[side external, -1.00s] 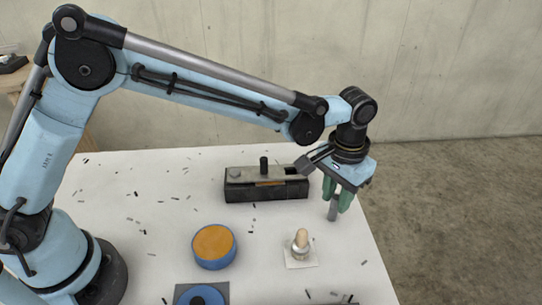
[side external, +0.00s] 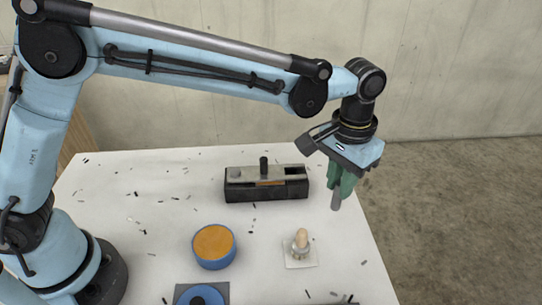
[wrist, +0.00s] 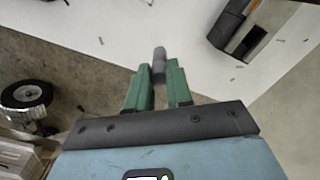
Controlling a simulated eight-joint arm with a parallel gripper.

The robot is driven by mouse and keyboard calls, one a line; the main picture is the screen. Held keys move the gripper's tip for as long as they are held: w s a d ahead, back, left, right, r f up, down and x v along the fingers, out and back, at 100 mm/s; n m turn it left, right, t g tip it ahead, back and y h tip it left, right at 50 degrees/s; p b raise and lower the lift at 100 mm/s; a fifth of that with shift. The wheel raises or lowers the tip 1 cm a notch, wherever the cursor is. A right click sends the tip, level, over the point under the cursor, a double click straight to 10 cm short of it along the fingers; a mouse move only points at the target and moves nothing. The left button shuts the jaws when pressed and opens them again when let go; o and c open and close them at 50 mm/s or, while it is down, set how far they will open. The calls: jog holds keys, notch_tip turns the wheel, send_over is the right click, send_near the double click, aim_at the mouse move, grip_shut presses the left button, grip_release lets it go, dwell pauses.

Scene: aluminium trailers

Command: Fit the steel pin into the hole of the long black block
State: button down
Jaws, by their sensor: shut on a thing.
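The steel pin (side external: 336,201) is a grey cylinder that points down from between the green fingers of my gripper (side external: 341,186). In the wrist view the pin (wrist: 159,60) sticks out past the fingertips of my gripper (wrist: 160,76), which are shut on it. The pin is slightly tilted and looks clear of the table. The long black block (side external: 240,195) lies to the left of my gripper, with a grey metal plate and a dark upright knob on top. Part of the block (wrist: 224,28) shows at the top right of the wrist view. I cannot make out its hole.
A blue round tub (side external: 214,257) with an orange top stands left of centre. A wooden-topped peg (side external: 301,240) stands on a small white plate in front of my gripper. Small dark scraps dot the white table (side external: 150,200). Its right edge is near the pin.

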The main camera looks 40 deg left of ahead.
jog(key=s+d+r, duration=0.5)
jog(key=s+r, duration=0.1)
jog(key=s, duration=0.3)
jog(key=w+a+f, duration=0.1)
jog(key=w+a, duration=0.5)
jog(key=a, duration=0.2)
jog(key=w+a, duration=0.5)
jog(key=a, duration=0.4)
jog(key=shift+w+a+f, duration=0.1)
jog(key=shift+a+f, duration=0.05)
jog(key=shift+f, duration=1.95)
jog(key=shift+w+a+f, duration=0.1)
jog(key=shift+a+f, duration=0.05)
jog(key=shift+f, duration=1.95)
jog(key=shift+f, duration=0.1)
jog(key=c, duration=1)
grip_release()
